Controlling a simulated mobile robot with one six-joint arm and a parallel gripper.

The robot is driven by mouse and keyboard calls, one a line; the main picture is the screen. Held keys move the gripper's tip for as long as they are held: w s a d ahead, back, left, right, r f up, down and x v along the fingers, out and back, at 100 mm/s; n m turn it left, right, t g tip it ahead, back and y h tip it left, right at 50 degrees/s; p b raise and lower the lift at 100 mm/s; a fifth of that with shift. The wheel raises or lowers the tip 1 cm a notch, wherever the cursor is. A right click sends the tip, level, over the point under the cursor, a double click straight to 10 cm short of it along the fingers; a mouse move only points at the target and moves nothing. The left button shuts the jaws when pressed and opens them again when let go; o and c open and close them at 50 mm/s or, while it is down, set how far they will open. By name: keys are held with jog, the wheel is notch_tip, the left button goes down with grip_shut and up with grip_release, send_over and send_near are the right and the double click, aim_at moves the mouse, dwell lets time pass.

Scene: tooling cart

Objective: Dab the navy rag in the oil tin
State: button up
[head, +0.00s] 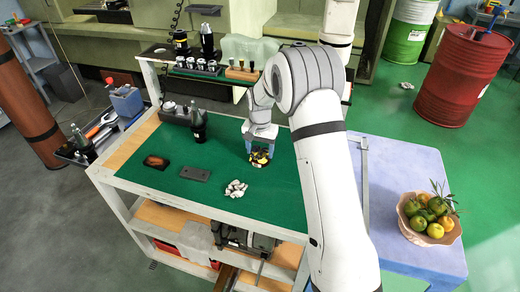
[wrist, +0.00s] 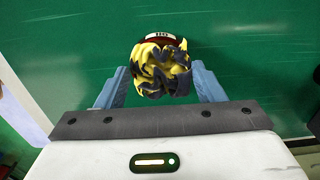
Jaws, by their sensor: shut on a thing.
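My gripper (head: 259,147) is over the green top of the cart, its blue fingers pointing down. In the wrist view my gripper (wrist: 160,76) is shut on a crumpled rag (wrist: 158,68), mottled yellow and dark navy-grey. The rag also shows below the fingers in the head view (head: 260,156). The oil tin (wrist: 160,37), dark red with a white label, shows just beyond the rag in the wrist view. The rag hides most of the tin. I cannot tell whether the rag touches the oil or hangs just above it.
A white crumpled rag (head: 236,188), a dark grey block (head: 195,173) and a brown piece in a black tray (head: 156,162) lie nearby on the green top (head: 225,135). A dark tool holder (head: 199,125) stands at the left. A fruit bowl (head: 429,236) sits on the blue table.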

aim_at(260, 151)
jog(key=shift+r+p, duration=1.75)
jog(key=shift+r, duration=1.75)
